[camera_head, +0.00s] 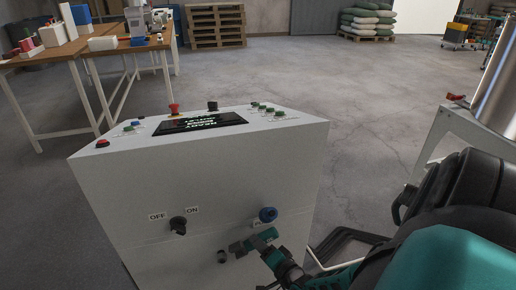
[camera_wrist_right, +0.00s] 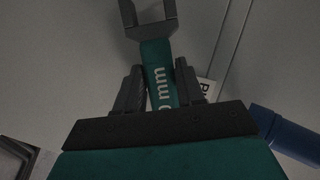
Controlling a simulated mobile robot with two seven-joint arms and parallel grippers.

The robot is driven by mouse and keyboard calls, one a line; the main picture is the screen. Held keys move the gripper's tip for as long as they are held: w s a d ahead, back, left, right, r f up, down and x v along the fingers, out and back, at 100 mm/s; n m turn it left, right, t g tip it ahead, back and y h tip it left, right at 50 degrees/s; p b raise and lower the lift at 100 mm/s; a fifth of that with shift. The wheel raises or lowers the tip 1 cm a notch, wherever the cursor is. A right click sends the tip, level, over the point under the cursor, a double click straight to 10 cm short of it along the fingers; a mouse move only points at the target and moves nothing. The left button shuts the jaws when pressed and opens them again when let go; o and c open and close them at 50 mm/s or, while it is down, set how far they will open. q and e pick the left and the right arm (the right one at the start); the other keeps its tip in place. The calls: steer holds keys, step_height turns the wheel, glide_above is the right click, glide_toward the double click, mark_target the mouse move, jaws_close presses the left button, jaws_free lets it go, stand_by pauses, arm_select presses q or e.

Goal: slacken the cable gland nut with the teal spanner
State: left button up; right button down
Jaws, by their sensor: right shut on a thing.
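A small dark round fitting (camera_head: 222,256), which looks like the cable gland nut, sits low on the front of the light grey cabinet (camera_head: 125,200). My right gripper (camera_head: 272,255) is in front of the cabinet, right of the fitting, and shut on the teal spanner (camera_head: 256,238). The spanner's grey open jaw points left toward the fitting and appears apart from it. In the right wrist view the teal spanner (camera_wrist_right: 159,72) lies between the two fingers (camera_wrist_right: 159,90), with its forked jaw beyond them. The nut does not show there. My left gripper is out of view.
A black OFF/ON knob (camera_head: 178,225) and a blue knob (camera_head: 267,214) stick out of the cabinet front; the blue one is close above my right gripper. A red mushroom button (camera_head: 173,109) stands on top. Open floor lies behind; a wooden table (camera_head: 95,46) stands back left.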

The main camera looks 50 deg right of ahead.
steer(key=shift+s+a, duration=0.1)
steer(key=shift+s+a+p, duration=0.45)
steer(key=shift+s+a, duration=0.2)
steer(key=shift+s, duration=0.35)
steer(key=shift+s+a+p, duration=0.4)
steer(key=shift+s+a, duration=0.2)
steer(key=shift+s, duration=0.4)
step_height(320, 180, down, 6)
steer(key=m+t+b, duration=0.2)
steer(key=m+b, duration=0.3)
steer(key=b, duration=0.7)
steer(key=shift+s+d+f+b, duration=0.2)
steer(key=shift+s+d+b, duration=0.1)
steer(key=shift+d, duration=0.1)
